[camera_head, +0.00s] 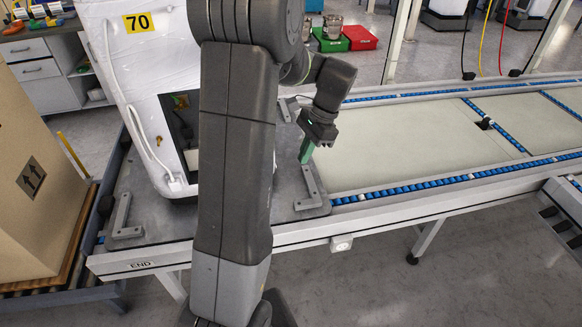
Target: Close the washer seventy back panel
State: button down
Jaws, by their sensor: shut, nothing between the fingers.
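The white washer (118,85) with the yellow "70" label (138,22) stands on a grey plate at the left, partly wrapped in clear film. Its back has a dark opening (178,122) with inner parts showing, so the back is at least partly open. My arm covers the right part of the washer, and I cannot make out the back panel itself. A white hose runs down the washer's left side. My gripper (305,152) is shut and empty, with green fingertips pointing down, right of the washer and apart from it, over the plate's right side.
The grey plate (285,190) has raised metal brackets (312,188) at its corners. A conveyor (410,145) with blue rollers runs off to the right. A large cardboard box (35,190) stands at the left. Green and red bins (358,38) lie behind. Open floor lies at the front right.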

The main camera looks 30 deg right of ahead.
jog(key=a+f, duration=0.8)
jog(key=f, duration=0.1)
jog(key=shift+p, duration=0.45)
jog(key=shift+s+a, duration=0.1)
jog(key=shift+a, duration=0.05)
